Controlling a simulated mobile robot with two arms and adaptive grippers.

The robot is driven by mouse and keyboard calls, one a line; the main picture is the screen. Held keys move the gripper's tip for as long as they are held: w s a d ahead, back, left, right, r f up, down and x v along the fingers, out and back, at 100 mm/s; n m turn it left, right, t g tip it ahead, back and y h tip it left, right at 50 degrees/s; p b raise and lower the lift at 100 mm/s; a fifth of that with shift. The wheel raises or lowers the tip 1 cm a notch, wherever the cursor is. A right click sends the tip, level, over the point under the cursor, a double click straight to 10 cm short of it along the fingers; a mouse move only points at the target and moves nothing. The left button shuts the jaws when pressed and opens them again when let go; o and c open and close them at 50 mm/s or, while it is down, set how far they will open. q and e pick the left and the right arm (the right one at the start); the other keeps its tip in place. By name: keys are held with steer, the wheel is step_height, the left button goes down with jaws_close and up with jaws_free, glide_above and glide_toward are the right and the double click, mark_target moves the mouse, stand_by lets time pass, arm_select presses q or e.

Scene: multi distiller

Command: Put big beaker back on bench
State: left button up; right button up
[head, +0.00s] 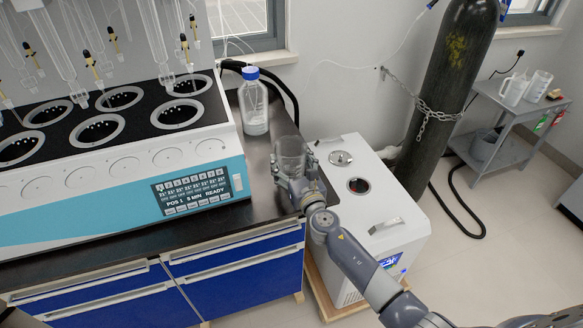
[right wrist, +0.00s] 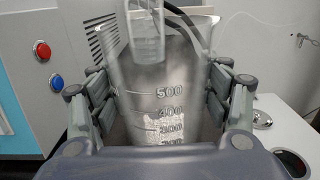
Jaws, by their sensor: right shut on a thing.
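The big beaker (head: 291,155) is clear glass with volume marks. It also fills the middle of the right wrist view (right wrist: 165,95), where the 500 mark is readable and its lower part is hidden by the gripper. My right gripper (head: 296,168) is shut on the beaker, its fingers (right wrist: 165,100) on both sides of the glass. The beaker is upright at the right end of the dark bench top (head: 258,192). I cannot tell whether its base touches the bench. My left gripper is not in view.
A blue-capped bottle (head: 253,105) stands behind the beaker on the bench. The multi-position distiller (head: 110,150) takes up the bench to the left. A white chiller unit (head: 365,200) stands on the right, below bench height. A chained gas cylinder (head: 450,80) is behind it.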

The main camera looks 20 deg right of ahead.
steer(key=shift+f, duration=0.25)
steer(key=shift+f, duration=0.15)
steer(key=o, duration=1.3)
steer(key=shift+o, duration=0.2)
